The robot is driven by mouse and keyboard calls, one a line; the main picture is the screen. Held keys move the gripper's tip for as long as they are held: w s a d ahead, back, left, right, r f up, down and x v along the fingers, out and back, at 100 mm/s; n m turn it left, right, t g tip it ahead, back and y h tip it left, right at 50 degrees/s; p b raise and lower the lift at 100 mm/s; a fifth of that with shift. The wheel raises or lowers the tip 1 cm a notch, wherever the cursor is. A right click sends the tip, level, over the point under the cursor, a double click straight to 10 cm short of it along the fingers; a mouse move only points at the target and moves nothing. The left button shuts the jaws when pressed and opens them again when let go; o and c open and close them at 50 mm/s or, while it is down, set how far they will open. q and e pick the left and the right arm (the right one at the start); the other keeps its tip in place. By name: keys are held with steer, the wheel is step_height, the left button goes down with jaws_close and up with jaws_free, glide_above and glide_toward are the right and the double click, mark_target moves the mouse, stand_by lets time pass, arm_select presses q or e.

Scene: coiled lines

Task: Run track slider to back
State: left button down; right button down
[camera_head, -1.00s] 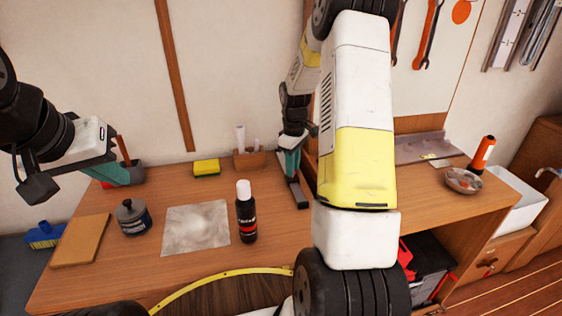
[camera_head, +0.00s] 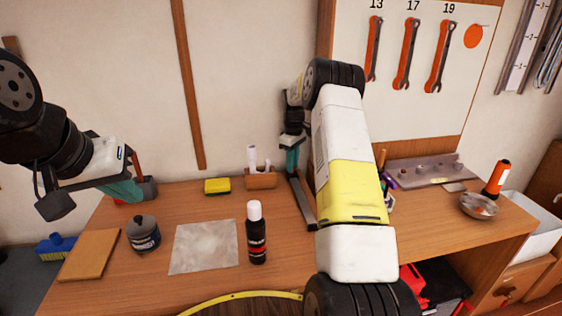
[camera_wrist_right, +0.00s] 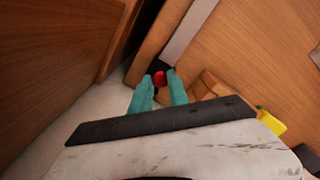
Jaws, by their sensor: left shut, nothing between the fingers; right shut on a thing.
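The track (camera_head: 304,203) is a narrow grey rail running front to back on the wooden bench; it also shows in the right wrist view (camera_wrist_right: 190,30). My right gripper (camera_head: 291,170) is at the rail's far part, near the back wall. In the right wrist view its teal fingers (camera_wrist_right: 160,82) are shut on the slider's red knob (camera_wrist_right: 160,78), with a dark part around it. In the head view the slider is hidden by the gripper. My left gripper (camera_head: 124,192) is shut and empty, at the bench's left, in front of a grey pot (camera_head: 150,188).
A black bottle (camera_head: 256,238), a grey sheet (camera_head: 204,247), a lidded jar (camera_head: 143,235) and a yellow sponge (camera_head: 217,186) lie left of the rail. A wooden holder (camera_head: 261,179) stands close left of my right gripper.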

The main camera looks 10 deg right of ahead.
steer(key=c, duration=1.3)
jaws_free()
steer(key=shift+o, duration=0.2)
step_height(320, 180, up, 8)
steer(key=shift+f, duration=0.1)
